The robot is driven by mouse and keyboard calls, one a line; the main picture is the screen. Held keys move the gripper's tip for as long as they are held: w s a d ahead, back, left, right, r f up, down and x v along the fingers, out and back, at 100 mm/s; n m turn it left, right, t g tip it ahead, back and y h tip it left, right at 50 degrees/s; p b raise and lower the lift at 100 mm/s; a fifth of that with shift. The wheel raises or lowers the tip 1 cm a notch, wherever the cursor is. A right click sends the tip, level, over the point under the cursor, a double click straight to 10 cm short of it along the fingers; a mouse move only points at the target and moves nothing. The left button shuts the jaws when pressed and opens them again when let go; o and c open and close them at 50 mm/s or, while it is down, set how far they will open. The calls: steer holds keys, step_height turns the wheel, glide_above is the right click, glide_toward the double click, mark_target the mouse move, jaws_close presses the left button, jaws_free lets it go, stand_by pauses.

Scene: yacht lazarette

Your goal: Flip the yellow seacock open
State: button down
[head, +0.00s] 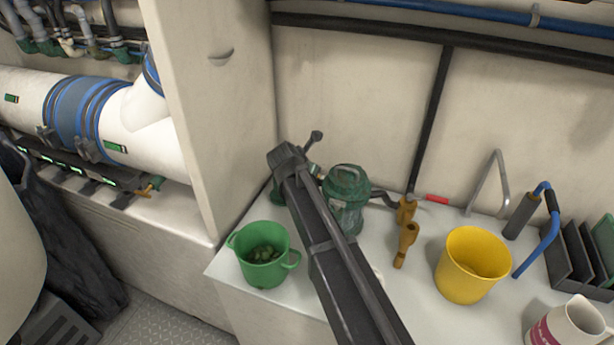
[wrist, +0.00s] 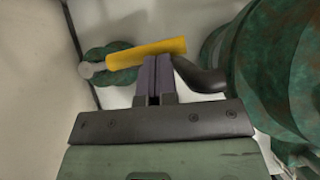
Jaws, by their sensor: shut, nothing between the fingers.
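The seacock's yellow handle (wrist: 147,52) lies nearly level across the upper middle of the wrist view, its left end at a pale round pivot. The green seacock body (wrist: 110,62) shows behind that end. My gripper (wrist: 157,62) is shut and empty, its fingertips at the near side of the handle's right half; I cannot tell whether they touch it. In the head view my arm hides the handle and the fingers; a bit of green (head: 277,192) shows left of the arm.
A large green strainer (head: 347,200) stands just right of the seacock; it also shows in the wrist view (wrist: 275,65) with a dark elbow pipe (wrist: 205,79). A green pot (head: 263,242) is in front, a yellow bucket (head: 462,280) to the right. A wall panel (head: 205,90) rises at left.

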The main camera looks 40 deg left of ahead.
steer(key=s+d+f+p+v, duration=0.1)
steer(key=p+v, duration=0.7)
steer(key=v, duration=0.5)
steer(key=shift+s+d+f, duration=0.2)
steer(key=shift+s+f, duration=0.1)
steer(key=shift+s, duration=0.05)
